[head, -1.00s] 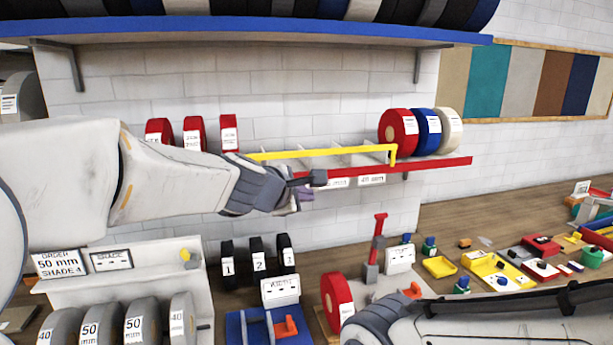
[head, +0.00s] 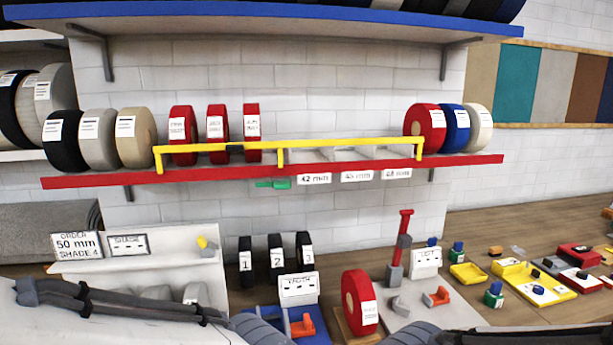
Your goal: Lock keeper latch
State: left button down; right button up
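The yellow keeper bar (head: 340,143) runs along the front of the red-edged shelf (head: 90,181), across the red rolls and the empty bays. A green tab (head: 273,184), likely the latch, shows just under the shelf edge below the bar's middle post. Nothing of mine touches the bar or the tab. Both my arms lie low along the bottom of the head view. Their grey wrist parts show at the bottom edge, and the fingers of both grippers are out of frame.
Red rolls (head: 183,136) stand behind the bar; red, blue and cream rolls (head: 478,128) stand at its right. A blue shelf (head: 250,22) hangs above. The bench holds a red roll (head: 360,302), an upright red-handled tool (head: 399,246) and several trays. Space before the shelf is clear.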

aim_at(280, 185)
jog(key=z, duration=0.55)
jog(key=k, duration=1.35)
jog(key=z, duration=0.55)
jog(key=i, duration=1.25)
jog(key=u, duration=0.7)
jog(key=i, duration=0.6)
jog(key=u, duration=0.4)
